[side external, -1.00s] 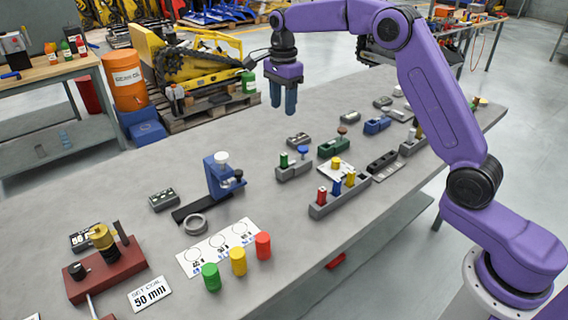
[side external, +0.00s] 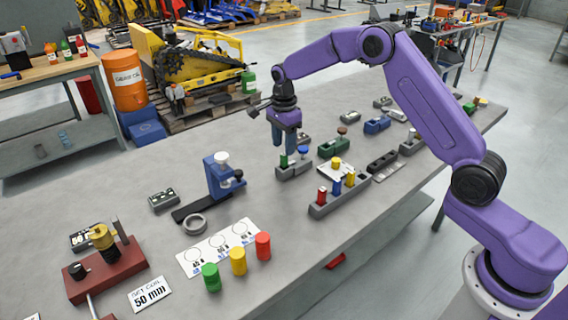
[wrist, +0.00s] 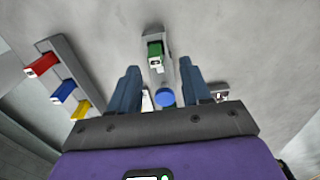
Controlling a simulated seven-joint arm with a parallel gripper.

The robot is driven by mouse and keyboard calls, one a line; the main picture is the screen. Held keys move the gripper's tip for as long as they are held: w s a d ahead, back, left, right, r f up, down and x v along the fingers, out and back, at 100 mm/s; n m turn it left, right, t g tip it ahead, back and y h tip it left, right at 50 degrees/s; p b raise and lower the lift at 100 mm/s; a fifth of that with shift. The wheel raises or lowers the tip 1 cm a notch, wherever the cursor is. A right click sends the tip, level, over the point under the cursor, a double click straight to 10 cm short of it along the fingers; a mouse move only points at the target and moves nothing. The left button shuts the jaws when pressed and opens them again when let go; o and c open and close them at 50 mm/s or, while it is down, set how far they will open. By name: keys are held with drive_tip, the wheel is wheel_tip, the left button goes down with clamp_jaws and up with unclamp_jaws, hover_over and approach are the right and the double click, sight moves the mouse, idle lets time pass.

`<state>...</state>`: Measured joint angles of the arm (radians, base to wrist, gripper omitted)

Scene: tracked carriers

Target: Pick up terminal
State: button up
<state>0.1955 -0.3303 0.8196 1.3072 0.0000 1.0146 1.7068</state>
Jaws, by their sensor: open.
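No part is labelled as the terminal in either view. My gripper (side external: 284,148) is open, with its fingers pointing down, at a small grey carrier (side external: 292,171) on the bench. The carrier holds a green block (side external: 284,160) and a round blue-topped piece (side external: 303,150). In the wrist view my gripper (wrist: 159,68) has the blue top (wrist: 165,97) between its fingers. The green block (wrist: 155,55) is just beyond the fingertips, roughly in line with the gap. Nothing is held. I cannot tell how far the fingertips are above the carrier.
A longer grey rack (side external: 340,196) with red, blue and yellow pieces stands to the right. A green carrier (side external: 338,147) and a blue carrier (side external: 377,125) are behind it. A blue stand (side external: 222,180) is to the left. The bench (side external: 270,215) is clear between stand and rack.

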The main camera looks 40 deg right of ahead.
sight(284, 156)
drive_tip(key=f, duration=0.5)
drive_tip(key=shift+s+a, duration=0.1)
drive_tip(key=shift+s, duration=0.15)
clamp_jaws()
drive_tip(key=shift+r, duration=0.1)
